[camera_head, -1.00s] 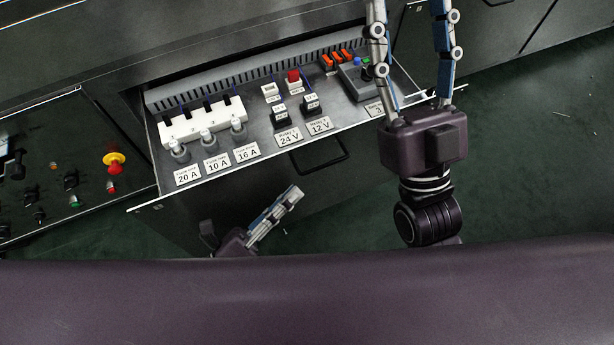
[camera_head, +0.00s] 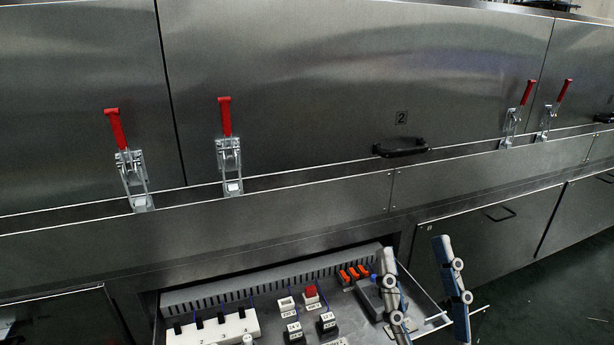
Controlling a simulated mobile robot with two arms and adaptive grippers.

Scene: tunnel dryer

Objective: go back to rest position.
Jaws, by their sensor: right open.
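My right gripper (camera_head: 425,290) is at the bottom right of the head view. Its two fingers are spread apart and nothing shows between them. It stands in front of the right end of the open drawer (camera_head: 436,318), and one finger hides part of the drawer's contents. My left gripper is out of view.
The drawer holds a white fuse block (camera_head: 225,330), relays and a red button (camera_head: 310,291). Above it is the dryer's steel panel (camera_head: 330,90) with several red-handled latches (camera_head: 225,118) and a black handle (camera_head: 400,149). Dark floor (camera_head: 560,290) lies free at the right.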

